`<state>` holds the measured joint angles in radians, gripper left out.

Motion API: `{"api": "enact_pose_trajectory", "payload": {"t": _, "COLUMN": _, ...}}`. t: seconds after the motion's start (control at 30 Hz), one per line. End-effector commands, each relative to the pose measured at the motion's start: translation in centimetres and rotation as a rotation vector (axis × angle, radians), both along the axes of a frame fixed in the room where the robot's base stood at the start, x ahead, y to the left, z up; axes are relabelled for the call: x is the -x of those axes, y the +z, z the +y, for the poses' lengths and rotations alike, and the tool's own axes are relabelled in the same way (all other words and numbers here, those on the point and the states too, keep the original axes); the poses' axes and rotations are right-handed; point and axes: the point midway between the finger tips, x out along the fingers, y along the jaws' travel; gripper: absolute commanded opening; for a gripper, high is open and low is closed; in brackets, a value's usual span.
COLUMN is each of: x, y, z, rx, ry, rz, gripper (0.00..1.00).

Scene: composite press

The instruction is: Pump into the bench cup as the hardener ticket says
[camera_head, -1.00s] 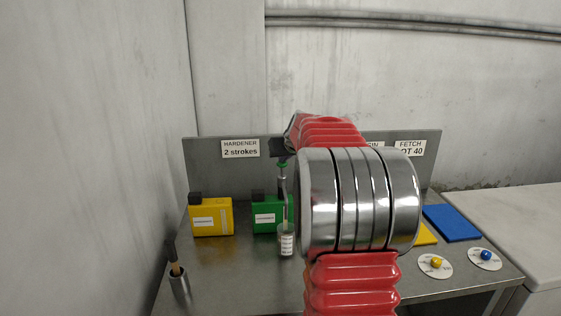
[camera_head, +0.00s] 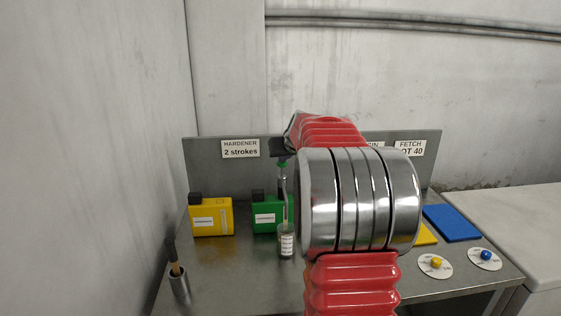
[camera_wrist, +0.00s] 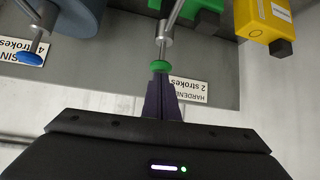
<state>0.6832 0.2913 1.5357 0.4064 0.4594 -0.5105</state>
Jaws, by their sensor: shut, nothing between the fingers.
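The hardener ticket (camera_head: 240,148) on the back panel reads "HARDENER 2 strokes"; it also shows upside down in the wrist view (camera_wrist: 190,91). A pump with a green knob (camera_head: 282,163) stands in front of the panel. The small labelled bench cup (camera_head: 286,245) is on the bench below it. My gripper (camera_wrist: 160,78) is shut and empty, its fingertips at the green knob (camera_wrist: 160,66) in the wrist view. They look touching or very close; I cannot tell which. My arm hides much of the pump area in the head view.
A yellow container (camera_head: 212,217) and a green container (camera_head: 266,219) stand at the back left. A pot with a stick (camera_head: 179,285) is at the front left. A blue pump knob (camera_wrist: 30,60) is beside the resin ticket (camera_wrist: 22,50). A blue pad (camera_head: 452,223) lies at right.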

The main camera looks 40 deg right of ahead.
Motion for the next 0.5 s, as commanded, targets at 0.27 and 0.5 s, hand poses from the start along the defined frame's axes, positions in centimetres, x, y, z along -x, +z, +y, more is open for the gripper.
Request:
{"api": "enact_pose_trajectory", "payload": {"t": 0.27, "x": 0.0, "y": -1.0, "z": 0.0, "rx": -0.003, "ry": 0.000, "rz": 0.002, "gripper": 0.00}}
{"api": "enact_pose_trajectory", "payload": {"t": 0.5, "x": 0.0, "y": -1.7, "z": 0.0, "rx": -0.002, "ry": -0.001, "rz": 0.003, "gripper": 0.00}}
